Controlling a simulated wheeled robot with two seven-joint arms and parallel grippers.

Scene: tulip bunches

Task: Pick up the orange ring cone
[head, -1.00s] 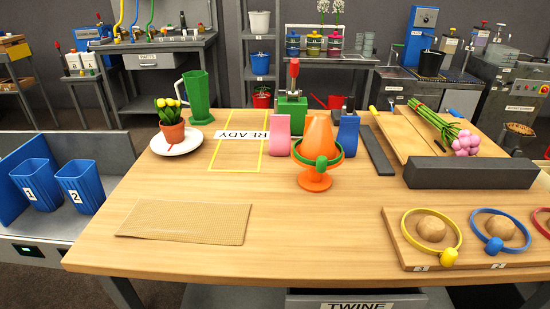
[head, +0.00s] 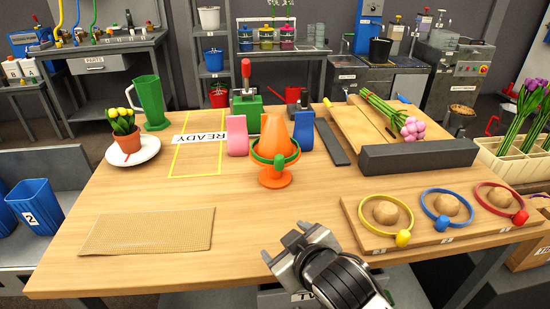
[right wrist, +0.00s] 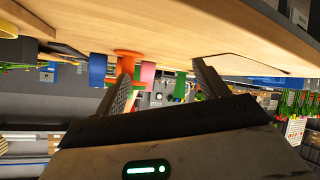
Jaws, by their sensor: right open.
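The orange ring cone (head: 275,136) stands upright on a round orange foot near the middle of the table, with a green ring around its lower part. It stands between a pink block (head: 237,136) and a blue block (head: 304,131). In the right wrist view, which is upside down, its orange foot (right wrist: 128,53) shows beyond one finger. My right gripper (head: 285,244) is open and empty near the table's front edge, in front of the cone and apart from it. Its fingers also show in the right wrist view (right wrist: 166,82). My left gripper is not in view.
A board (head: 350,222) with yellow, blue and red rings lies at front right. A dark grey bar (head: 430,156) and pink tulips (head: 412,129) lie behind it. A tan mat (head: 148,232) lies at front left.

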